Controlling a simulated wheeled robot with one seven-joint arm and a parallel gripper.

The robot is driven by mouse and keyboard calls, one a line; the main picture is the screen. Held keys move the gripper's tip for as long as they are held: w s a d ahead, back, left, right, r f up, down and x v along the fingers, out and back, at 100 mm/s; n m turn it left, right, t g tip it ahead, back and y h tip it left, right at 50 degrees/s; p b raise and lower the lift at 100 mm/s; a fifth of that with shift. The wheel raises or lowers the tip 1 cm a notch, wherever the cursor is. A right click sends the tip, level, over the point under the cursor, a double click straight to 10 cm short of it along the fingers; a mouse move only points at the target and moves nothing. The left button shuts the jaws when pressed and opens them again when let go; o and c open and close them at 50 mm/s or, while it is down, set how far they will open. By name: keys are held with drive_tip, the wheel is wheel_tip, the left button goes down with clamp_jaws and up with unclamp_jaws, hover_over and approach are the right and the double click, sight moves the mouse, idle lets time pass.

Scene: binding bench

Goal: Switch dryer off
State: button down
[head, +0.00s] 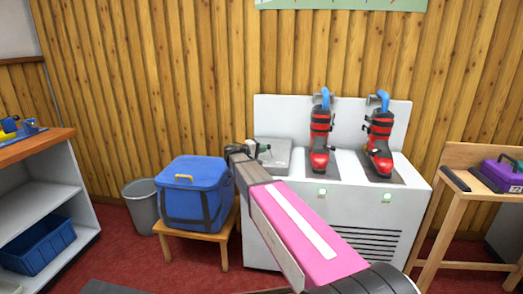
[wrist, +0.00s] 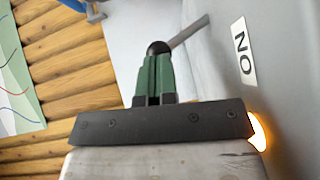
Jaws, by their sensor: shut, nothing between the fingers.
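The white dryer (head: 285,222) stands against the wall, with a grey box (head: 283,151) on its left end. In the wrist view a lever with a black ball knob (wrist: 158,47) and grey rod sticks out beside a label (wrist: 243,53) that reads ON, turned over. An orange lamp (wrist: 258,133) glows, partly hidden behind my gripper's body. My gripper (head: 265,148) is shut and empty, at the left end of the dryer. In the wrist view its green fingers (wrist: 154,62) overlap the knob's lower side; I cannot tell if they touch.
Two red and black boots (head: 319,140) (head: 379,142) stand on the dryer under blue hoses, with two green lights on its front. A blue cooler bag (head: 193,193) sits on a wooden stool left of the dryer. A wooden table (head: 460,184) stands right.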

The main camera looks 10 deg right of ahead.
drive_tip(key=shift+d+r+y, duration=0.15)
drive_tip(key=shift+d+y, duration=0.05)
drive_tip(key=shift+y, duration=0.1)
drive_tip(key=shift+s+m, duration=0.1)
drive_tip(key=shift+m, duration=0.2)
drive_tip(key=shift+s+d+r+m+y, duration=0.2)
drive_tip(key=shift+d+r+m+y, duration=0.25)
drive_tip(key=shift+d+y, duration=0.2)
drive_tip(key=shift+s+d+r+m+y, duration=0.1)
drive_tip(key=shift+s+d+m+y, duration=0.05)
drive_tip(key=shift+d+m+y, duration=0.3)
drive_tip(key=shift+s+d+r+m+y, duration=0.1)
drive_tip(key=shift+d+m+y, duration=0.15)
drive_tip(key=shift+y, duration=0.25)
drive_tip(key=shift+s+d+m+y, duration=0.2)
drive_tip(key=shift+d+m+y, duration=0.25)
drive_tip(key=shift+d+y, duration=0.25)
drive_tip(key=shift+s+d+g, duration=0.1)
drive_tip(key=shift+d+g, duration=0.2)
drive_tip(key=shift+d, duration=0.15)
drive_tip(key=shift+r, duration=0.15)
